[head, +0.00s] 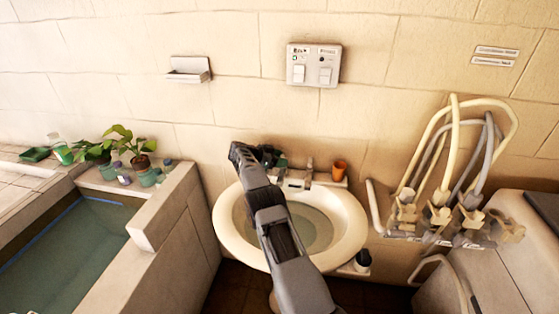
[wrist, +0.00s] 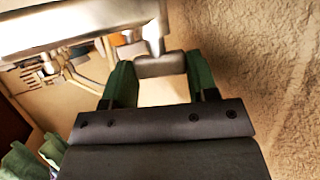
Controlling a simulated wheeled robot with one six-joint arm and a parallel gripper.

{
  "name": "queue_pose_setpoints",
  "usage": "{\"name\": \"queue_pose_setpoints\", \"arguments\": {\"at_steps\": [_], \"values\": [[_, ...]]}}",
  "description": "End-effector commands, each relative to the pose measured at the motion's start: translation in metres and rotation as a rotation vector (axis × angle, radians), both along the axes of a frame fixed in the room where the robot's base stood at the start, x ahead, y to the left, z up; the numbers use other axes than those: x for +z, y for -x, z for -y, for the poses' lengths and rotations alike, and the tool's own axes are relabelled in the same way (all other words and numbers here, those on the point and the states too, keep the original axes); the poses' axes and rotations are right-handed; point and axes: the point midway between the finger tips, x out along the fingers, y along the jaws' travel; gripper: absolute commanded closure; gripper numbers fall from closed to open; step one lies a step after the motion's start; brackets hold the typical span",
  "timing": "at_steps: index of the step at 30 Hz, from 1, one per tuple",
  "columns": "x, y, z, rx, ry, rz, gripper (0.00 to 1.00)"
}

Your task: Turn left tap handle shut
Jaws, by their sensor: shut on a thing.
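The white oval washbasin (head: 350,222) stands against the wall, with water in its bowl. My gripper (head: 272,157) reaches over the basin to its back left corner, by the left tap. In the wrist view my gripper's two green fingers (wrist: 158,82) are shut on the left tap handle (wrist: 160,66), a grey block between them. My gripper hides most of that handle in the head view. The right tap (head: 309,172) stands clear at the back of the basin. The handle's exact angle is hard to tell.
An orange cup (head: 339,170) stands at the basin's back right. Hoses (head: 449,150) hang on the wall to the right. A stone tub (head: 70,240) with potted plants (head: 140,160) on its ledge is at the left. The wall is close behind the taps.

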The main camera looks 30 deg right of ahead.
Motion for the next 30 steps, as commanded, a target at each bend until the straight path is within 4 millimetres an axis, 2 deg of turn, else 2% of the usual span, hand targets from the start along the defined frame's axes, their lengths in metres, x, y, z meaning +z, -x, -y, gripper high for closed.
{"name": "queue_pose_setpoints", "arguments": {"at_steps": [5, 6, 13, 30], "values": [[0.0008, 0.0002, 0.0005, 0.000, 0.002, 0.000, 0.71], [0.0008, 0.0001, 0.0006, 0.000, 0.002, 0.000, 0.43], [0.0006, 0.0001, 0.0004, 0.000, 0.001, 0.000, 0.21], [0.0047, 0.0008, -0.0002, 0.045, 0.000, -0.002, 0.21]]}}
